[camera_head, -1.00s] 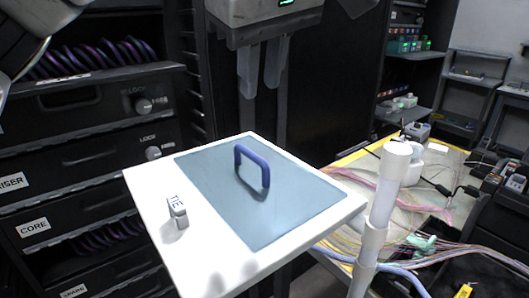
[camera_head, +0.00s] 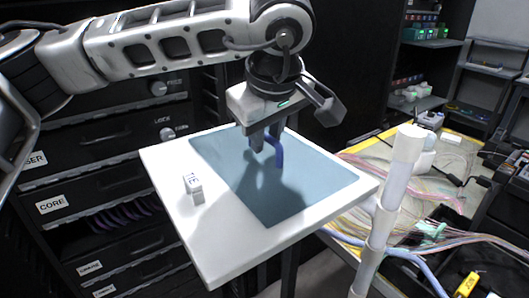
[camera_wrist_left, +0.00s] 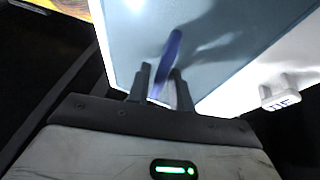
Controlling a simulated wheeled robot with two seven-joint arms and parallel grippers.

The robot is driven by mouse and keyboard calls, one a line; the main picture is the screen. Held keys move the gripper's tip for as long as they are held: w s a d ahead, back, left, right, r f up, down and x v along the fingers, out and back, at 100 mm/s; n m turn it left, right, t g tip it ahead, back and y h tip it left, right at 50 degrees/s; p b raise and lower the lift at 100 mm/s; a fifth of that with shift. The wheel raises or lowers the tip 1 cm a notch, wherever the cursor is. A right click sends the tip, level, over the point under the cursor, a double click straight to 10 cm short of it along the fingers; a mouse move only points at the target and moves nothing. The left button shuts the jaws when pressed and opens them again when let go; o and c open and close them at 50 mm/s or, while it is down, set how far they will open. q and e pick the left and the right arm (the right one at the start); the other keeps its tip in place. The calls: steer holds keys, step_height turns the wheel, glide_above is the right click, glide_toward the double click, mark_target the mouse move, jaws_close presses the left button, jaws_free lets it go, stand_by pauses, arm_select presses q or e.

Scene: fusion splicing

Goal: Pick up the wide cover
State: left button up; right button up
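The wide cover shows as a flat blue-grey panel (camera_head: 309,184) on a white board, with an upright blue handle (camera_head: 279,155) on it. My left gripper (camera_head: 267,146) is lowered over the panel, at the handle. In the left wrist view, the panel (camera_wrist_left: 225,32) fills the upper middle, and the blue handle (camera_wrist_left: 168,60) lies in line with the gap between my two dark fingers (camera_wrist_left: 160,80). The fingers are apart, with slim gaps beside the handle, and I see no firm grip. The fingers partly hide the handle in the head view. My right gripper is not in view.
The white board (camera_head: 225,245) carries a small white labelled block (camera_head: 194,188) left of the panel. A white post (camera_head: 390,200) stands right of the board. Beyond it is a bench with loose cables (camera_head: 440,190). Dark drawer racks (camera_head: 100,215) stand at the left.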

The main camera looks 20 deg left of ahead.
arm_select(q)
steer(key=shift+w+f, duration=0.15)
steer(key=shift+f, duration=0.2)
jaws_close()
steer(key=shift+r, duration=0.15)
